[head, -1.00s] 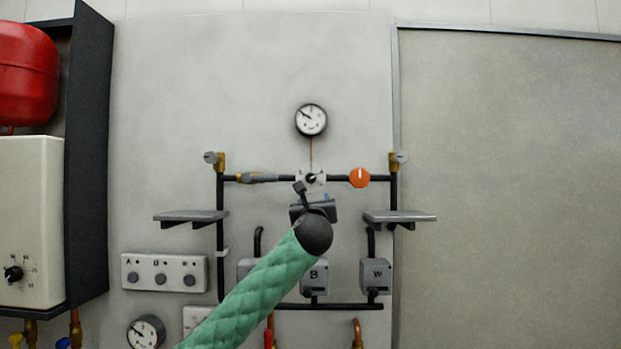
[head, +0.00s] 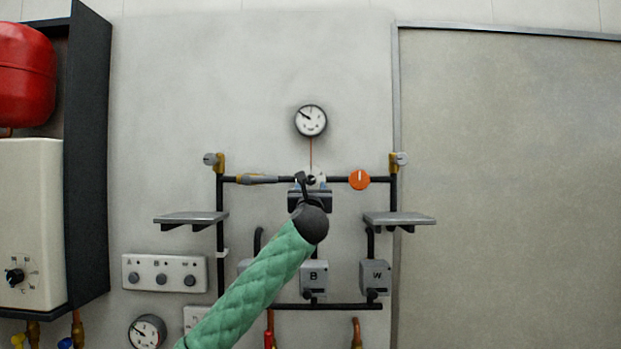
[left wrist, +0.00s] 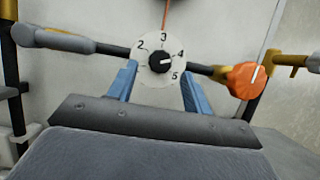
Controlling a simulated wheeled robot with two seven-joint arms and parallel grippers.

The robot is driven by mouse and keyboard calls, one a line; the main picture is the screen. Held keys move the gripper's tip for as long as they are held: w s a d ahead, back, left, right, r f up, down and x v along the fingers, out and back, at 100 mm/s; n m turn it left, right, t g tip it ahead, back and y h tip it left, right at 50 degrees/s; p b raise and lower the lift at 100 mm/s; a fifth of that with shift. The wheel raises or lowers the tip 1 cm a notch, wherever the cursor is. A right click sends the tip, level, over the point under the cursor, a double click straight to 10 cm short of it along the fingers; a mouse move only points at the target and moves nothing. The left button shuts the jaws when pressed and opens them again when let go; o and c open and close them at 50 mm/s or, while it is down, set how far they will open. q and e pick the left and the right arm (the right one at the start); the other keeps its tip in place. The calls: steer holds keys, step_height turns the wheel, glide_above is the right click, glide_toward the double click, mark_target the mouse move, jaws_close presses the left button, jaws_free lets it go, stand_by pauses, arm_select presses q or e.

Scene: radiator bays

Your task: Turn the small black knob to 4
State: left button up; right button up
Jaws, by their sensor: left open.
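The small black knob (left wrist: 160,62) sits on a round white dial (left wrist: 148,75) numbered 2 to 5 in the left wrist view. Its white mark points right, between 4 and 5 and nearer 4. My left gripper (left wrist: 159,72) is open, with one blue finger on each side of the knob; I cannot tell if either touches it. In the head view my left gripper (head: 311,187) is in front of the dial (head: 319,174), and my wrist and gripper partly hide it. My right gripper is not in view.
An orange knob (head: 359,180) is on the same pipe to the right, and a grey-handled lever (head: 258,179) to the left. A pressure gauge (head: 311,120) is above. Grey shelves (head: 190,218) (head: 399,218) flank the pipes. Grey boxes (head: 314,277) (head: 375,277) are below.

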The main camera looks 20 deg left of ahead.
mark_target(310, 183)
arm_select(q)
steer(key=shift+p+x, duration=0.75)
steer(key=shift+x, duration=1)
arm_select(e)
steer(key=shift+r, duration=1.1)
